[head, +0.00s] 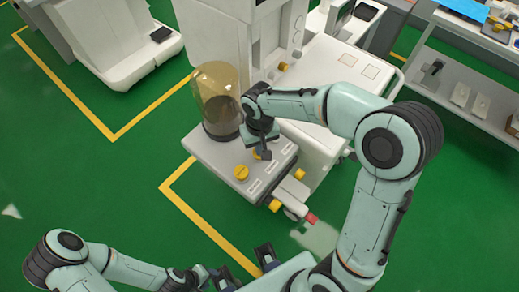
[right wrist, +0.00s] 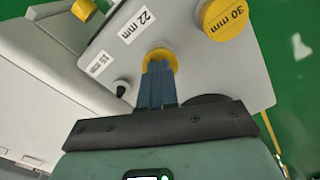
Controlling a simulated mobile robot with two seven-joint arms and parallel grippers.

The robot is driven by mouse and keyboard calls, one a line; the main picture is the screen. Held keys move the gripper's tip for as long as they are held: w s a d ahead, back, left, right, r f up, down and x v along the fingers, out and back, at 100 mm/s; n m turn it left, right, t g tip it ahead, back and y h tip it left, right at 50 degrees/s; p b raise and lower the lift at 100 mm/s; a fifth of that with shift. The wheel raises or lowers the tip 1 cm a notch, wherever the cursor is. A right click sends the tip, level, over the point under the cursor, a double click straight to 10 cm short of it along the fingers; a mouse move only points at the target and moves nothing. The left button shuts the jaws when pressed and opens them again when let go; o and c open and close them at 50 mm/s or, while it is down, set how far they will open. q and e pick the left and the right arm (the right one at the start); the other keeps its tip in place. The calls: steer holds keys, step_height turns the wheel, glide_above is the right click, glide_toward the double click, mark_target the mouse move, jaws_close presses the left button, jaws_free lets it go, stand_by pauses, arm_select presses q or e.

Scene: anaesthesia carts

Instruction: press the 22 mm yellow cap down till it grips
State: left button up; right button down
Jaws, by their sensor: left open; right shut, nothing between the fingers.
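The 22 mm yellow cap (right wrist: 160,57) is on the light grey top of the machine, beside a "22 mm" label (right wrist: 137,25). My right gripper (right wrist: 157,68) is shut and empty, with its fingertips over the cap and hiding part of it. I cannot tell whether they touch it or how far down it sits. In the head view the right gripper (head: 263,152) points down at the cap (head: 257,155), which is mostly hidden. My left gripper (head: 246,267) is open and empty, low in the view, away from the machine.
A larger yellow cap marked 30 mm (right wrist: 225,18) is close by; it also shows in the head view (head: 241,172). A tinted dome (head: 216,95) stands behind, left of the right gripper. A dark small port (right wrist: 120,88) is near the "15 mm" label. Shelves (head: 470,80) stand at right.

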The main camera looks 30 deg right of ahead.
steer(key=shift+r+p, duration=2.1)
steer(key=shift+r, duration=1.4)
arm_select(q)
steer(key=w+r, duration=0.2)
steer(key=r, duration=0.3)
steer(key=shift+w, duration=0.4)
steer(key=shift+w+r+t+p, duration=0.3)
steer(key=shift+w+r+p, duration=0.5)
steer(key=shift+r, duration=0.3)
arm_select(e)
step_height(320, 180, up, 13)
steer(key=shift+r, duration=0.2)
arm_select(q)
steer(key=shift+s, duration=0.1)
